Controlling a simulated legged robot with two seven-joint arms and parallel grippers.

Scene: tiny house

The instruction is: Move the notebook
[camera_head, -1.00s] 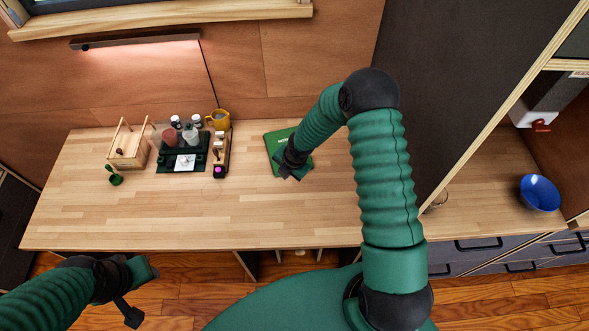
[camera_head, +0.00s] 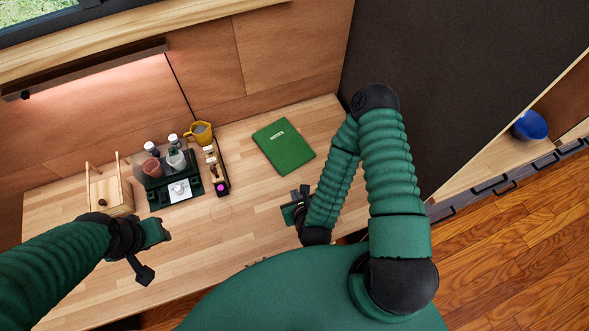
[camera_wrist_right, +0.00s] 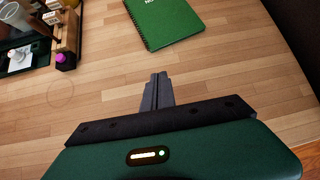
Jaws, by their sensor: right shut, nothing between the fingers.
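The notebook (camera_head: 284,146) is green with white lettering on its cover. It lies flat on the wooden desk in the head view, right of the small organizers. It also shows at the top of the right wrist view (camera_wrist_right: 175,18), with its spiral edge on the left. My right gripper (camera_head: 301,193) is on the near side of the notebook, apart from it. Its fingers are shut and empty in the right wrist view (camera_wrist_right: 158,80). My left gripper (camera_head: 148,255) is over the front left of the desk, far from the notebook; its finger opening is unclear.
The desk (camera_head: 250,215) is clear between the notebook and the front edge. A dark green tray (camera_head: 158,201) with cups, a wooden box (camera_head: 110,192), a narrow holder (camera_head: 220,180) and a yellow mug (camera_head: 199,134) stand left. A dark panel (camera_head: 440,70) rises on the right.

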